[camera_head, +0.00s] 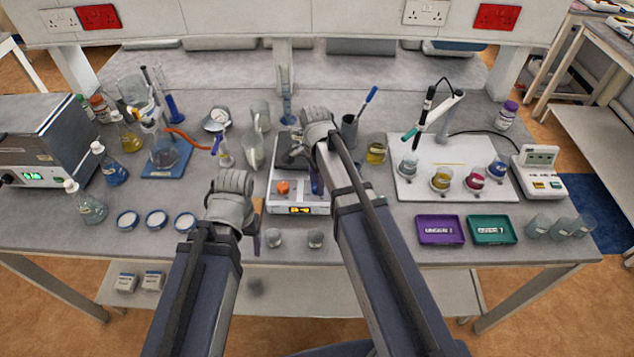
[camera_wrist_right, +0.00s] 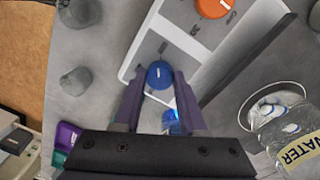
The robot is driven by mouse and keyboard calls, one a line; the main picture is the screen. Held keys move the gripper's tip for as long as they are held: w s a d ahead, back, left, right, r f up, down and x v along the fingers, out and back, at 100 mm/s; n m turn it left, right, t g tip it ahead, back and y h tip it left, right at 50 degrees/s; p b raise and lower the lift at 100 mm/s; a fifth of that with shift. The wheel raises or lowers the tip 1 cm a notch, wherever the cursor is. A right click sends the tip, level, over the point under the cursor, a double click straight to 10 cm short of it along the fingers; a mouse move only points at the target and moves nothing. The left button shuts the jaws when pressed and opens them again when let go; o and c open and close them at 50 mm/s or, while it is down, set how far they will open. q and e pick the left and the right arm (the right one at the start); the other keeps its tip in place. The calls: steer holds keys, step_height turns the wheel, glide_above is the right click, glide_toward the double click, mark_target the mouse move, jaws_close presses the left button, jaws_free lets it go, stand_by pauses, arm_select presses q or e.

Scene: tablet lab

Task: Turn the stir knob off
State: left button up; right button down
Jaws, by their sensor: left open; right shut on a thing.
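The hotplate stirrer (camera_head: 299,200) stands at the middle of the bench, its front display lit. Its orange knob (camera_head: 283,187) is at the left of the front panel and also shows at the top of the right wrist view (camera_wrist_right: 213,6). The blue knob (camera_wrist_right: 160,74), with a white pointer line, sits between the fingertips of my right gripper (camera_wrist_right: 158,82), which is shut on it. In the head view my right arm (camera_head: 317,180) covers most of that knob. My left gripper (camera_head: 257,222) is open and empty, low beside the stirrer's left edge.
A beaker labelled water (camera_wrist_right: 283,125) is close by in the wrist view. Two small grey items (camera_head: 274,238) (camera_head: 315,238) lie in front of the stirrer. Petri dishes (camera_head: 157,219) are at left; purple (camera_head: 440,244) and green (camera_head: 492,242) trays are at right.

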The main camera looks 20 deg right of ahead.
steer(key=n, duration=1.1)
steer(key=shift+n, duration=0.4)
steer(key=n, duration=0.5)
steer(key=shift+s, duration=0.1)
steer(key=n, duration=0.6)
steer(key=shift+n+t, duration=0.3)
steer(key=n, duration=0.5)
steer(key=shift+n, duration=0.3)
steer(key=n, duration=1.1)
steer(key=shift+n, duration=0.4)
steer(key=n, duration=0.5)
steer(key=shift+d, duration=0.1)
steer(key=shift+n, duration=0.4)
